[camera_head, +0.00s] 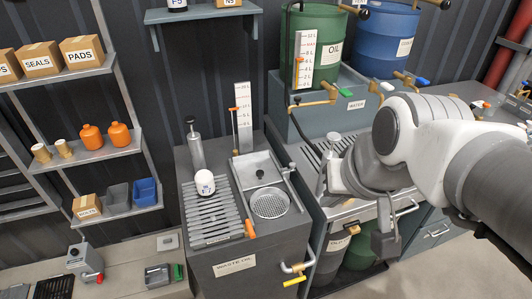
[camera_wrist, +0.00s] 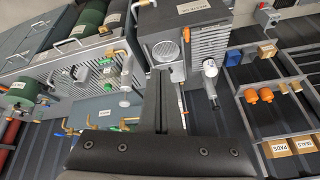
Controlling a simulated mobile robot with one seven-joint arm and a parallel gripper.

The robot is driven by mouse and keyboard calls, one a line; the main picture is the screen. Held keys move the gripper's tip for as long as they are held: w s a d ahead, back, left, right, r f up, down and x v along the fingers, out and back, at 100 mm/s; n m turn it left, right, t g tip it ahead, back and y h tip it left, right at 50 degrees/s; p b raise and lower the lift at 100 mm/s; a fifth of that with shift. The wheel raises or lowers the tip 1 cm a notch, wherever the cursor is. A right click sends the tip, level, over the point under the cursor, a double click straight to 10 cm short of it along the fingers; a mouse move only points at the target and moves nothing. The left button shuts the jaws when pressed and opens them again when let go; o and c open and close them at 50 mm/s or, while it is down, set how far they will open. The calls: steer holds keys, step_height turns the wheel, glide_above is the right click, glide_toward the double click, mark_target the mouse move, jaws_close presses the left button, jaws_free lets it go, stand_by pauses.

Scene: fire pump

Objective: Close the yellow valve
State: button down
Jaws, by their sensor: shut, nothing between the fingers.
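The yellow valve handle (camera_head: 294,281) sits low on a brass tap (camera_head: 297,267) at the lower right front of the waste oil cabinet (camera_head: 232,270). The handle lies nearly level, below the brass pipe. In the wrist view, part of the brass tap (camera_wrist: 146,3) shows at the top edge; the handle's position is hard to make out there. My gripper (camera_head: 385,242) hangs to the right of the valve and above it, apart from it. In the wrist view, the fingers (camera_wrist: 158,100) are together with nothing between them.
The waste oil cabinet carries a ribbed rack with a white-capped bottle (camera_head: 204,183) and a drain basin (camera_head: 270,203). A steel handle (camera_head: 404,208) projects from the counter near my gripper. Green drum (camera_head: 318,47) and blue drum (camera_head: 384,38) stand behind. Shelves are at left.

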steer(key=w+a+f+m+g+y+b, duration=0.1)
steer(key=w+f+m+b, duration=0.15)
steer(key=f, duration=0.35)
steer(key=w+a+f+m+y+b, duration=0.1)
steer(key=w+a+f+b, duration=0.15)
steer(key=f, duration=0.35)
steer(key=m+g+h+b, duration=0.2)
steer(key=m+b, duration=0.8)
steer(key=b, duration=0.6)
glide_above(291, 282)
steer(key=s, duration=0.3)
steer(key=s+d+f+x, duration=0.1)
steer(key=s+x, duration=0.3)
steer(key=x, duration=1.3)
steer(key=s+d+f+x, duration=0.1)
steer(key=s+x, duration=0.2)
steer(key=x, duration=1.4)
steer(key=shift+s+d+f+m, duration=0.25)
steer(key=shift+d+m, duration=0.1)
steer(key=shift+d, duration=0.25)
steer(key=b+x, duration=0.9)
steer(key=x, duration=0.5)
steer(key=shift+d+b, duration=0.1)
steer(key=shift+b, duration=0.2)
